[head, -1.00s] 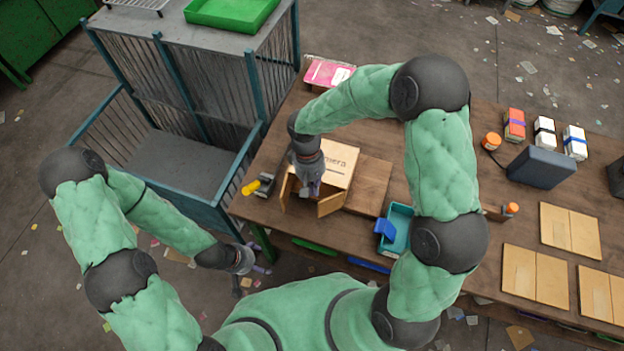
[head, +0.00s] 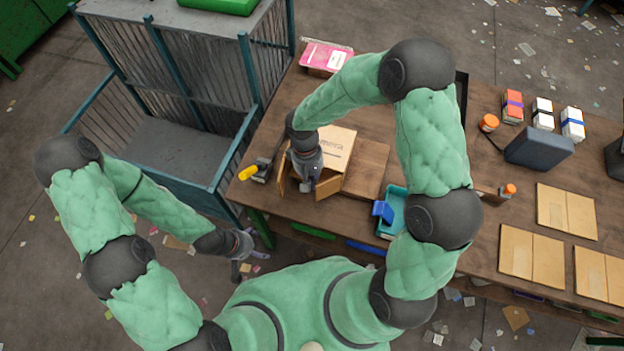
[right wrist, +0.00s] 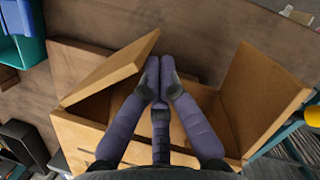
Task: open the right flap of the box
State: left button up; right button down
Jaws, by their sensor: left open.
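The cardboard box (head: 338,146) stands near the table's front edge, its open side facing me. Its right flap (head: 329,187) stands part way out in the head view. In the right wrist view, which looks turned around, this flap (right wrist: 112,68) is on the left. The other flap (head: 282,173) stands out on the left and shows at right in the wrist view (right wrist: 262,98). My right gripper (head: 307,186) is between the flaps, fingertips together and apparently empty, beside the right flap's inner side; contact is unclear. My left gripper (head: 240,262) is open, low, off the table.
A teal bin (head: 392,222) with a blue item stands right of the box. A yellow-handled tool (head: 250,173) lies to the left. A barred cage (head: 170,165) stands beyond the table's left edge. Flat cardboard pieces (head: 567,211) lie at right.

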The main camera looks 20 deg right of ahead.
jog(key=shift+s+n, duration=0.45)
jog(key=shift+n, duration=0.15)
jog(key=shift+s+d+n+h, duration=0.1)
jog(key=shift+s+n+h, duration=0.4)
jog(key=shift+s+n, duration=0.75)
jog(key=shift+s+d+n+t+h, duration=0.1)
jog(key=shift+s+d+n+t, duration=0.2)
jog(key=shift+n, duration=0.4)
jog(key=shift+s+d+n+t+h, duration=0.1)
jog(key=shift+s+n, duration=0.35)
jog(key=shift+n, duration=0.3)
jog(key=shift+s+d+n+t+h, duration=0.1)
jog(key=shift+s+d+n+t, duration=0.2)
jog(key=shift+n, duration=0.4)
jog(key=shift+s, duration=0.1)
jog(key=shift+w, duration=0.8)
jog(key=shift+r, duration=0.1)
jog(key=s+d+p+v, duration=0.1)
jog(key=d+p+v, duration=0.1)
jog(key=p+v, duration=0.6)
send_over(316, 192)
jog(key=shift+b+v, duration=0.3)
jog(key=shift+v, duration=0.6)
